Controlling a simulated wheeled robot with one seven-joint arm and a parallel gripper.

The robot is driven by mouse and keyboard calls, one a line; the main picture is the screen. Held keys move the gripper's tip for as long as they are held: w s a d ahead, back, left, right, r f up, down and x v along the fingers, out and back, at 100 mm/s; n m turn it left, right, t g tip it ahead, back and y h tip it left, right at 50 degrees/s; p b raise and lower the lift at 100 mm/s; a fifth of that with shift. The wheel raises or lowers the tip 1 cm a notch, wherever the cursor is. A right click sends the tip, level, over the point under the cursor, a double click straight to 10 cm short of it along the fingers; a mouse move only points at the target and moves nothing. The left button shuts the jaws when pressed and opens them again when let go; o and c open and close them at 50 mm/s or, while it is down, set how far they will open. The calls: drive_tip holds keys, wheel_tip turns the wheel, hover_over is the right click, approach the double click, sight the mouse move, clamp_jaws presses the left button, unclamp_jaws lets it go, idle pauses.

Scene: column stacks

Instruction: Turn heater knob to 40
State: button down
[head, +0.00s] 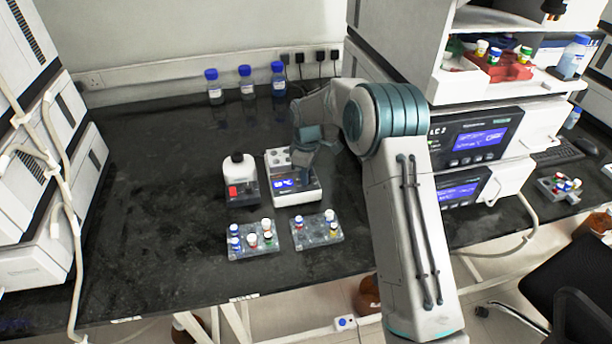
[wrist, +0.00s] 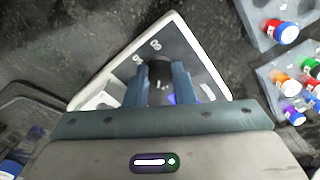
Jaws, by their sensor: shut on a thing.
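The heater (head: 295,199) is a small white box with a dark front panel and a lit blue display (head: 286,184). It stands on the black bench near the middle of the head view. Its panel also shows in the wrist view (wrist: 198,62), with pale markings above the knob. The dark heater knob (wrist: 160,72) sits between the two blue-grey fingers of my gripper (wrist: 163,82), which is shut on it. In the head view my gripper (head: 306,168) reaches down over the heater's right side and hides the knob. The knob's setting and the display's reading are too small to tell.
Several blue-capped bottles (head: 246,88) stand at the back. The bench's left part is clear.

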drive_tip(key=m+b, duration=0.1)
drive_tip(key=m, duration=0.3)
drive_tip(key=shift+r+m, duration=0.1)
drive_tip(key=shift+m, duration=1.8)
drive_tip(key=c, duration=1.2)
unclamp_jaws()
drive_tip(key=shift+c, duration=0.2)
wheel_tip(320, 180, up, 14)
drive_tip(key=shift+b, duration=0.3)
